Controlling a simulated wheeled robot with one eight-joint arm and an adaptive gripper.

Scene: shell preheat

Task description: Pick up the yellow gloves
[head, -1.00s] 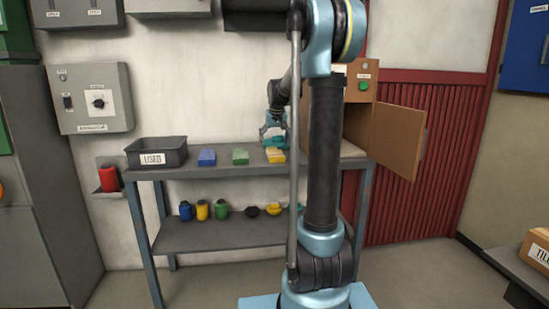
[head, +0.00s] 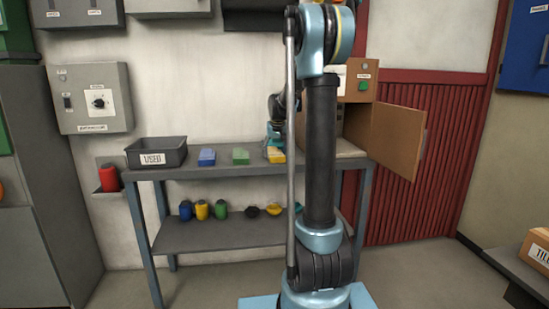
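A yellow folded item (head: 277,157), which looks like the yellow gloves, lies on the table top at the right end of a row with a blue item (head: 207,157) and a green item (head: 240,156). My gripper (head: 274,146) is right at the yellow item, pointing down over it. My own arm and wrist cover part of the gripper, and the fingers are too small to show whether they are open or shut, or touch the item. The yellow item is partly hidden.
A grey bin marked USED (head: 157,154) stands at the table's left end. A wooden cabinet (head: 363,105) with an open door (head: 397,142) stands at the right. Several small bottles and two bowls stand on the lower shelf (head: 225,236).

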